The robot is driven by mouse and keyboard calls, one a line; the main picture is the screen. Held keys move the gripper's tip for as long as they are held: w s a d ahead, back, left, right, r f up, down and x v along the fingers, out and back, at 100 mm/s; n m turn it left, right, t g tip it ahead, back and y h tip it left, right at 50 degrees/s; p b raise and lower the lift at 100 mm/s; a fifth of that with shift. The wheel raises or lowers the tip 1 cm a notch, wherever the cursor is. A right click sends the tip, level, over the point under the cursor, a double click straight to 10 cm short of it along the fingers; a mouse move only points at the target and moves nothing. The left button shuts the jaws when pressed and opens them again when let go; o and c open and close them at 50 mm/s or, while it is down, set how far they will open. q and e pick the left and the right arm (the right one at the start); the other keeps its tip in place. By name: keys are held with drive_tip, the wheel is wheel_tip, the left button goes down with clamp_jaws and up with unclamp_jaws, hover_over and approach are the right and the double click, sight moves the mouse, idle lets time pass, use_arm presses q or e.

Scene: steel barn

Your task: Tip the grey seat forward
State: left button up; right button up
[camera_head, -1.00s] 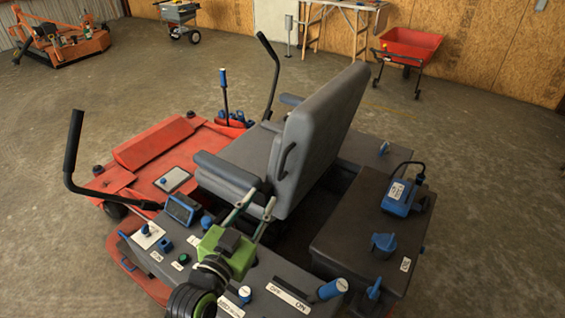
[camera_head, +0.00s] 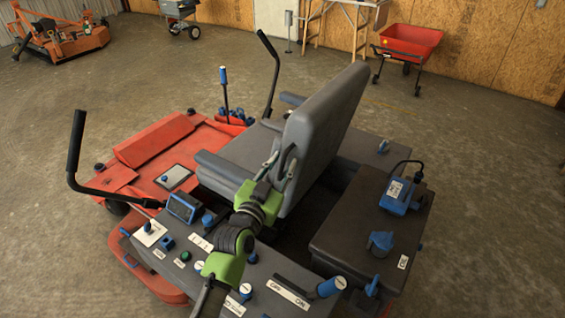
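The grey seat (camera_head: 322,128) stands upright on the orange mower, its backrest leaning slightly back. A dark loop handle (camera_head: 286,157) is on the near side edge of the backrest. My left gripper (camera_head: 279,166) is at this handle, on the green arm coming in from the bottom. Its two pale fingers are spread apart, one on each side of the handle. I cannot tell whether they touch it. The lower part of the handle is partly hidden by the gripper. My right gripper is not in view.
Two black control levers (camera_head: 76,140) (camera_head: 268,70) rise beside the seat. A grey side console (camera_head: 265,275) with blue knobs lies under my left arm. A dark box (camera_head: 350,225) with a blue device (camera_head: 396,196) is behind the seat. A red cart (camera_head: 410,42) stands far off; open floor surrounds the mower.

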use_arm(q)
drive_tip(key=shift+w, duration=0.15)
clamp_jaws()
